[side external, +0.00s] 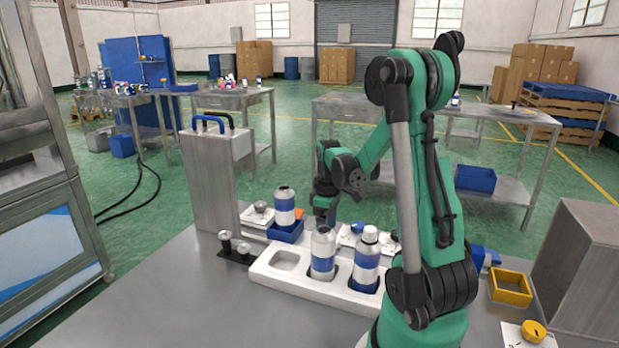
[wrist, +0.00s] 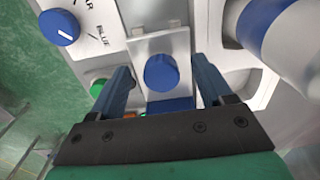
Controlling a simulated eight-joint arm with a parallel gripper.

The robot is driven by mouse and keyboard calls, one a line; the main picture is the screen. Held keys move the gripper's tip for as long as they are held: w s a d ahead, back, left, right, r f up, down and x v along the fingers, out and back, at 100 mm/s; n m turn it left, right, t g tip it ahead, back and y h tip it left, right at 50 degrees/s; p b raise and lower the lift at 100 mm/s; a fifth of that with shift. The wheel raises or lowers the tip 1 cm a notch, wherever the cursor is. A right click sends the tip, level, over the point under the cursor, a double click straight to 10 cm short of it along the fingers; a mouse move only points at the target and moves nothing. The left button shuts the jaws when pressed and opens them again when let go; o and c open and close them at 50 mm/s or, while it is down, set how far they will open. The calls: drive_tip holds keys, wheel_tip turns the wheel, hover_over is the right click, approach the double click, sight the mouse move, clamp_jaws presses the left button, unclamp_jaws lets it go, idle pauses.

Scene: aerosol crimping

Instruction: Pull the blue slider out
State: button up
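In the wrist view a blue round knob (wrist: 161,73) sits on a light metal plate, with a blue part (wrist: 170,105) below it; I take this to be the blue slider. My gripper (wrist: 163,67) is open, with one dark blue finger on each side of the knob. Gaps show between the fingers and the knob. In the side view my gripper (side external: 325,214) points down behind the white tray, and the slider is not clearly visible there.
A blue dial (wrist: 60,27) and a green button (wrist: 97,88) are left of the fingers. A bottle (wrist: 283,30) is close on the right. The white tray (side external: 290,278) holds two bottles; another stands in a blue holder (side external: 285,235). A yellow tray (side external: 511,289) is at right.

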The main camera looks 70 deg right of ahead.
drive_tip(key=shift+r, duration=2.8)
drive_tip(key=w+a+r+t, duration=0.2)
drive_tip(key=w+a+t, duration=0.1)
drive_tip(key=a, duration=0.9)
drive_tip(key=w+a+r+t, duration=0.1)
drive_tip(key=w+a+t, duration=0.2)
drive_tip(key=a, duration=0.9)
drive_tip(key=shift+w+r+t, duration=0.2)
drive_tip(key=shift+r+t, duration=0.15)
drive_tip(key=shift+t, duration=0.25)
